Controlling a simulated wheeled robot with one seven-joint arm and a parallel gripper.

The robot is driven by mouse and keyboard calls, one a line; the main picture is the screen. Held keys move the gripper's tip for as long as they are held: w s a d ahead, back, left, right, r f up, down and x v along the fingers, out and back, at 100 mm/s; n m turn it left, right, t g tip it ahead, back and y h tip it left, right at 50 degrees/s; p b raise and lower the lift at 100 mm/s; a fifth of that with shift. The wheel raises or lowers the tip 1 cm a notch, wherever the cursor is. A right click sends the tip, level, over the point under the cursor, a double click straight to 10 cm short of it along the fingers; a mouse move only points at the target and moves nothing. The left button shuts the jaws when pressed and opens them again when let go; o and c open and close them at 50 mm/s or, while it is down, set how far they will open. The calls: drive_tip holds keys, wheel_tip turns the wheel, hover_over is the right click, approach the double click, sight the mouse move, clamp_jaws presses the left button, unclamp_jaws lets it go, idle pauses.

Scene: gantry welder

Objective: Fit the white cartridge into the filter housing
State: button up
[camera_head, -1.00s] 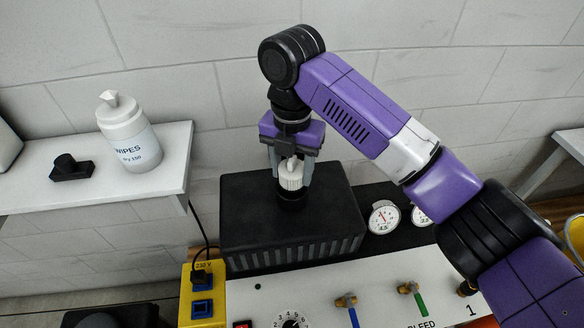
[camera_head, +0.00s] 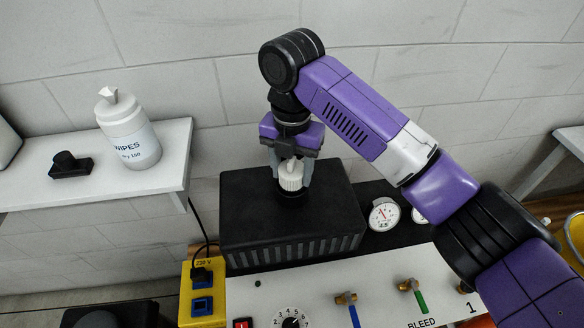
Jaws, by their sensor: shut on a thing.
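The white cartridge (camera_head: 290,176) is upright, with a ribbed body and a small top piece. My gripper (camera_head: 290,170) points down and is shut on the cartridge, one finger on each side. The filter housing appears to be the dark round opening (camera_head: 291,196) on top of the black box (camera_head: 245,213), directly under the cartridge. The cartridge's lower end meets the dark ring; how deep it sits inside is hard to tell.
A white shelf (camera_head: 178,160) at the left holds a wipes bottle (camera_head: 131,130) and a black knob-like part (camera_head: 71,166). A yellow socket box (camera_head: 203,312), a gauge (camera_head: 383,214) and valves with blue and green handles (camera_head: 415,292) surround the black box.

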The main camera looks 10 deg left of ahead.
drive_tip(key=shift+f+b, duration=0.3)
drive_tip(key=shift+f, duration=0.45)
